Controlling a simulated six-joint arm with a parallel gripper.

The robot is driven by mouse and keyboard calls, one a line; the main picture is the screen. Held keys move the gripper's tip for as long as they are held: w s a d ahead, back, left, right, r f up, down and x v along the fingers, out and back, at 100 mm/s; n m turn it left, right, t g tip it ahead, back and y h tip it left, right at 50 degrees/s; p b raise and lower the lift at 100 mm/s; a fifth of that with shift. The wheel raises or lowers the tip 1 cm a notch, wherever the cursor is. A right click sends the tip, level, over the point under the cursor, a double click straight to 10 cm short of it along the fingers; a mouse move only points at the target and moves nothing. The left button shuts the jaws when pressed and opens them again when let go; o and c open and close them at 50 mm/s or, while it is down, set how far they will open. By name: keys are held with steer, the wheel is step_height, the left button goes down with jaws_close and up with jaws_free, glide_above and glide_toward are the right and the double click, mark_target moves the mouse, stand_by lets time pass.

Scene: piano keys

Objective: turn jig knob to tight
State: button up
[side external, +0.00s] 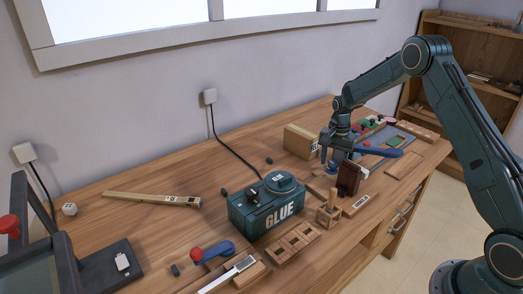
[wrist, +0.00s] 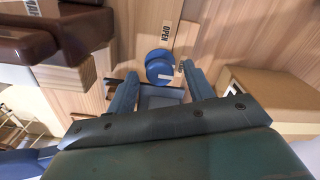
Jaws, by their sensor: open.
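The round blue jig knob (wrist: 160,66) shows in the wrist view, with a pale mark toward its lower right. It sits on a wooden jig strip (wrist: 185,38) with an "OPEN" label beyond the knob. No "tight" label is readable. My gripper (wrist: 159,72) is open, with one blue-grey finger on each side of the knob; I cannot tell whether they touch it. In the side view my gripper (side external: 335,160) points down at the jig beside a dark brown block (side external: 349,178). There the knob is mostly hidden by my gripper.
The dark brown piece (wrist: 50,40) is close to the left finger in the wrist view. A cardboard-coloured box (side external: 302,140) stands behind my gripper. A green glue box (side external: 266,205) is to the left. A blue-handled tool (side external: 380,153) lies to the right.

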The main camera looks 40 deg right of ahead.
mark_target(333, 163)
step_height(333, 163, up, 14)
steer(key=shift+f, duration=0.15)
stand_by(0.6)
steer(key=s+a+r+n+t, duration=0.3)
steer(key=s+a+r+n, duration=0.3)
steer(key=s+a+r, duration=0.8)
steer(key=s+a+n+t, duration=0.1)
steer(key=s+a+n, duration=0.2)
steer(key=s, duration=0.6)
steer(key=s+a+n+t, duration=0.1)
steer(key=s+n, duration=0.3)
steer(key=s, duration=0.5)
steer(key=shift+s+a+t, duration=0.2)
steer(key=shift+a+t, duration=0.1)
steer(key=shift+a, duration=0.6)
